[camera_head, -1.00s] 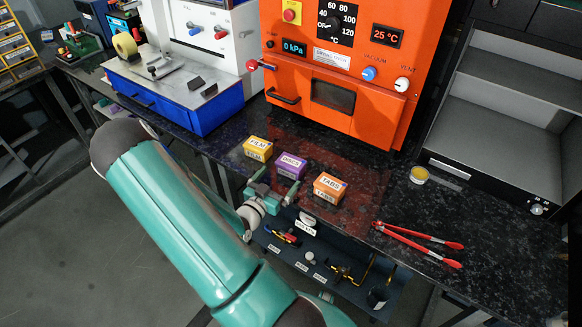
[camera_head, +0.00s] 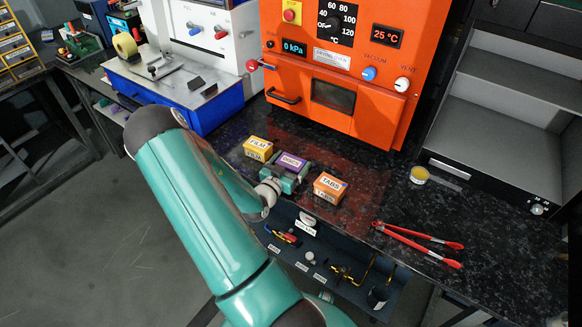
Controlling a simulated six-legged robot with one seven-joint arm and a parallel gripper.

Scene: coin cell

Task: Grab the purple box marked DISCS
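The purple box (camera_head: 292,161) with a white label sits on the dark speckled counter, between the yellow FILM box (camera_head: 258,148) and the orange TABS box (camera_head: 328,187). The print on the purple box's label is too small to read surely. My gripper (camera_head: 291,166) is at the purple box from the front, with one green finger on its left side and one on its right. The gripper body hides the lower front of the box. I cannot tell whether the fingers touch its sides. The box rests at counter level.
An orange drying oven (camera_head: 330,75) stands behind the boxes. Red-handled tongs (camera_head: 420,240) and a small yellow-lidded jar (camera_head: 419,175) lie to the right. A dark tray of small parts (camera_head: 350,290) is below the counter's front edge. A blue-based bench unit (camera_head: 165,105) stands at left.

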